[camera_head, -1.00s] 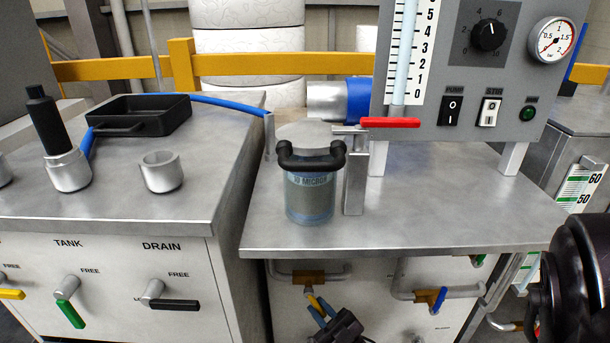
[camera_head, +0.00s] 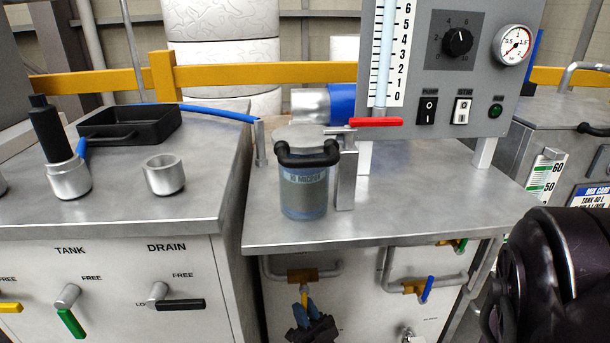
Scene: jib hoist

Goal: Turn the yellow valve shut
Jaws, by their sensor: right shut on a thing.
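The yellow valve (camera_head: 303,289) sits on the grey pipe under the right-hand bench, below a brass-coloured body. Its small handle points roughly straight down, and its lower part is hidden between blue fingertips. My right gripper (camera_head: 302,303) is at the lower middle, shut on this handle. My left gripper is not in view. Another yellow lever (camera_head: 10,308) shows at the left edge, on the front of the left cabinet.
A blue-handled valve (camera_head: 427,289) and a green-handled valve (camera_head: 462,246) are on pipes to the right. A clear canister (camera_head: 303,192) stands on the bench (camera_head: 410,215), near a red lever (camera_head: 376,122). My dark arm link fills the lower right.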

